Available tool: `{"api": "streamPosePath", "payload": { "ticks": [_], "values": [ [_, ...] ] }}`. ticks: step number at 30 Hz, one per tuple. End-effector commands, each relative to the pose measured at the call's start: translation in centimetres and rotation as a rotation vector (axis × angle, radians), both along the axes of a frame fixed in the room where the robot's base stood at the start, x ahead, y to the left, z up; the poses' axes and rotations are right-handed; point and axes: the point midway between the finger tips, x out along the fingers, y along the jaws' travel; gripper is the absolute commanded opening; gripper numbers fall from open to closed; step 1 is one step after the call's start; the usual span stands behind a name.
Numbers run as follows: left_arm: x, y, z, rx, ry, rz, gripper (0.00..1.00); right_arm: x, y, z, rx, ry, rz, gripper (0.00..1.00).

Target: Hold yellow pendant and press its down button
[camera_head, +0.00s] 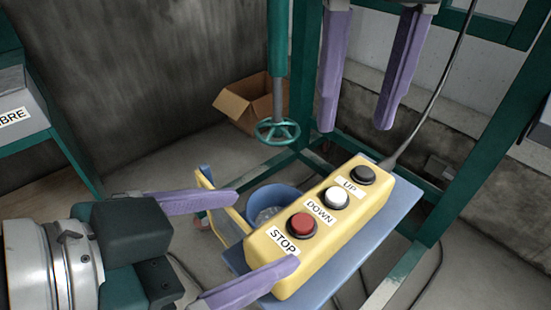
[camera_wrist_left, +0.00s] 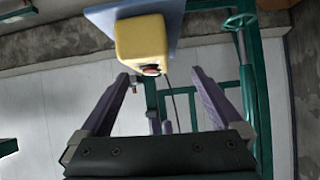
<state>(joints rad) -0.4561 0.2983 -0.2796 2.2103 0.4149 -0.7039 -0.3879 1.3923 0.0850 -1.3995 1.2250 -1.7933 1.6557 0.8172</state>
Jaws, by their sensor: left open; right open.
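The yellow pendant (camera_head: 330,230) lies at a slant over a blue plate (camera_head: 398,208) in the head view. Its UP button (camera_head: 362,175) is dark, its DOWN button (camera_head: 335,198) white, its STOP button (camera_head: 302,225) red. My left gripper (camera_head: 266,228) is open at the STOP end, its lower fingertip overlapping the pendant's edge; contact is unclear. In the left wrist view the pendant (camera_wrist_left: 142,45) shows beyond the open, empty fingers. My right gripper (camera_head: 356,126) is open and empty, pointing down above the UP end.
A cable (camera_head: 432,95) rises from the pendant's UP end. Green frame posts (camera_head: 488,130) stand at right. A green handwheel (camera_head: 278,130), a cardboard box (camera_head: 245,102) and a blue bucket (camera_head: 272,198) are behind. A FIBRE-labelled machine (camera_head: 22,110) is at left.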

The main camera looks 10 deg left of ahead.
Motion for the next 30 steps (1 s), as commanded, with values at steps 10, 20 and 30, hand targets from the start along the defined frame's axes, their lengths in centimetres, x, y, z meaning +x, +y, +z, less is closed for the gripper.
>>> {"api": "streamPosePath", "payload": {
  "ticks": [10,20,30],
  "values": [
    [-1.9,-0.8,-2.2,-0.132,-0.1,0.006,1.0,0.0,0.0,0.0,0.002,0.001,0.001,0.5],
    [1.5,-3.1,-3.8,-0.14,-0.109,0.014,1.0,0.0,0.0,0.0,0.002,0.002,0.001,0.5],
    [5.0,-5.7,-5.7,-0.138,-0.107,0.013,1.0,0.0,0.0,0.0,0.002,0.002,0.001,0.5]
  ]
}}
